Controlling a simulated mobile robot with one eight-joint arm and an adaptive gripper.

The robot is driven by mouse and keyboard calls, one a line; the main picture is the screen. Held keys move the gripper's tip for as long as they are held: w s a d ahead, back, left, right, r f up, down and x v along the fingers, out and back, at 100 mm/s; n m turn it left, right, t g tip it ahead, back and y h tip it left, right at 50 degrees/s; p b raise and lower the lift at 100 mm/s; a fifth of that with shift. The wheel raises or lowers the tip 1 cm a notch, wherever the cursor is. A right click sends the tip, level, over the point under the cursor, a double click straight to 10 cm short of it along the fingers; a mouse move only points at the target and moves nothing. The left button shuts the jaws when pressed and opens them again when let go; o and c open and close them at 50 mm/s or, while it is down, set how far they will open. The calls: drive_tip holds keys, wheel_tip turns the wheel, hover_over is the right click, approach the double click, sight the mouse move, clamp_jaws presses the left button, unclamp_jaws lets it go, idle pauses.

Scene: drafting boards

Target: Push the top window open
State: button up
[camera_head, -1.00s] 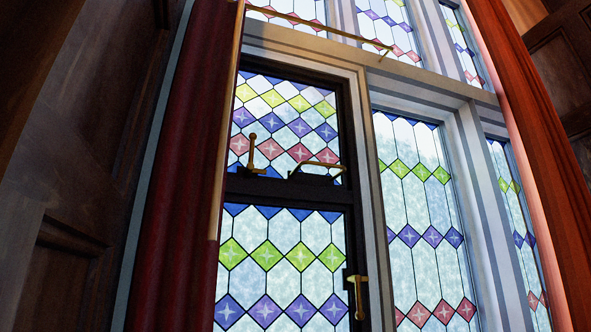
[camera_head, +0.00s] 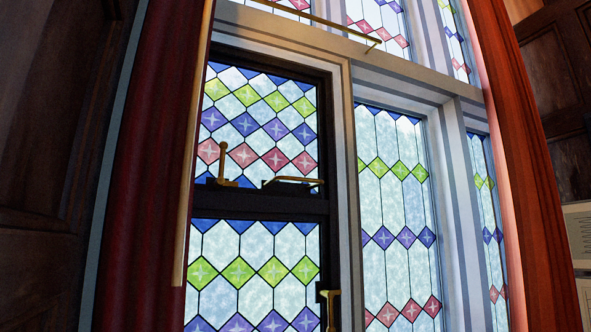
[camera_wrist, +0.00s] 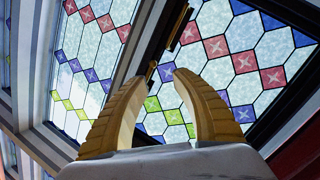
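The top window (camera_head: 245,105) is a dark-framed leaded pane with green, purple and red diamonds, at the upper left of the window wall in the head view. It looks shut in its frame. An upright brass handle (camera_head: 222,165) and a flat brass stay (camera_head: 292,181) sit at its bottom edge. My gripper (camera_wrist: 165,80) shows only in the wrist view. Its two yellow fingers are apart with nothing between them, pointing toward the leaded glass. Brass hardware (camera_wrist: 167,72) appears near the fingertips. I cannot tell whether they touch it.
A lower dark-framed pane (camera_head: 235,250) with a brass handle (camera_head: 329,307) lies below. Red curtains hang left (camera_head: 140,150) and right (camera_head: 520,150). A brass rod (camera_head: 320,22) crosses above. A pale panelled object (camera_head: 581,235) shows at the right edge.

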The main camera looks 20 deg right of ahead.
drive_tip(key=w+d+r+n+t+y+p, duration=0.15)
drive_tip(key=r+n+p, duration=0.3)
drive_tip(key=r, duration=0.85)
drive_tip(key=w+d+r+n+t+y+p, duration=0.1)
drive_tip(key=w+r+n+t+y+p, duration=0.25)
drive_tip(key=r, duration=0.95)
drive_tip(key=n+g+y+p, duration=0.3)
drive_tip(key=n+y+p, duration=0.6)
drive_tip(key=n+p, duration=0.3)
approach(303, 180)
drive_tip(key=p+x, duration=0.2)
drive_tip(key=x, duration=0.8)
drive_tip(key=shift+w+a+r, duration=0.1)
drive_tip(key=shift+w+a, duration=0.05)
drive_tip(key=shift+w, duration=0.1)
clamp_jaws()
